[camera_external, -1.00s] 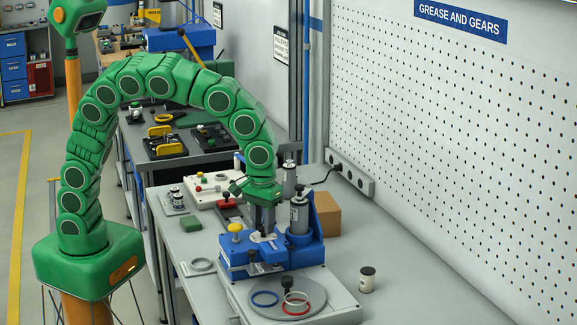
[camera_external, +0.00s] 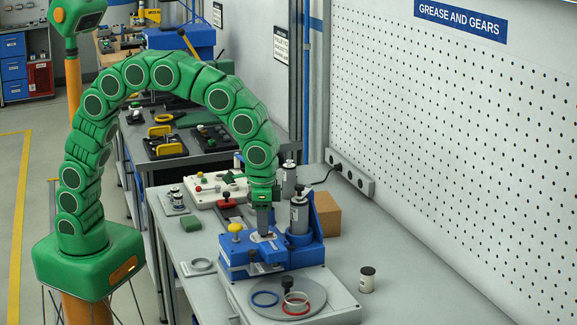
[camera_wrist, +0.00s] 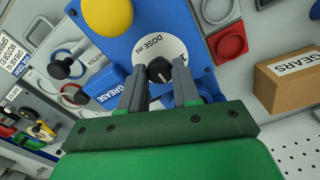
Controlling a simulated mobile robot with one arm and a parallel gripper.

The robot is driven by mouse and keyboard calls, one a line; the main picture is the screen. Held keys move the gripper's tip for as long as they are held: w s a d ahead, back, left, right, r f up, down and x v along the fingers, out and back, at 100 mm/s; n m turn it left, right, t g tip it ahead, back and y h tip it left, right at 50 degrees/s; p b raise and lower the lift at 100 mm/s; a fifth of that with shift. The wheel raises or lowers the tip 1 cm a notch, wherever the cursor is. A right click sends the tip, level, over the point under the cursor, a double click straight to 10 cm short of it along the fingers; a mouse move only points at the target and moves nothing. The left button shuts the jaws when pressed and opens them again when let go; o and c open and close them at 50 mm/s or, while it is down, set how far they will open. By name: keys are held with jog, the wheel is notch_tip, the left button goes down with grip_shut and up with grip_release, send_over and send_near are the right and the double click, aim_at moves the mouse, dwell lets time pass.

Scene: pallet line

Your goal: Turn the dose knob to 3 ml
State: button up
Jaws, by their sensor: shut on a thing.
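The black dose knob (camera_wrist: 160,70) sits on a round white dial labelled "DOSE ml" (camera_wrist: 150,48) on the blue dosing machine (camera_wrist: 120,50). A light mark shows on the knob, but I cannot read its setting; a "1" shows on the dial beside the right finger. My gripper (camera_wrist: 159,71) has one finger on each side of the knob and is shut on it. In the external view my gripper (camera_external: 266,235) points straight down onto the blue machine (camera_external: 280,258), and the knob is hidden by the fingers.
A yellow button (camera_external: 236,229) stands left of the dial and a grey cylinder (camera_external: 299,214) stands close on the right. A cardboard box (camera_external: 327,213) is behind. Rings (camera_external: 265,298) lie on the front plate. A small jar (camera_external: 367,280) stands on the bench at right.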

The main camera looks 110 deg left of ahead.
jog(key=shift+m, duration=2.3)
jog(key=o, duration=1.1)
jog(key=shift+c, duration=0.2)
jog(key=shift+r, duration=0.15)
notch_tip(320, 180, up, 7)
jog(key=shift+r, duration=0.25)
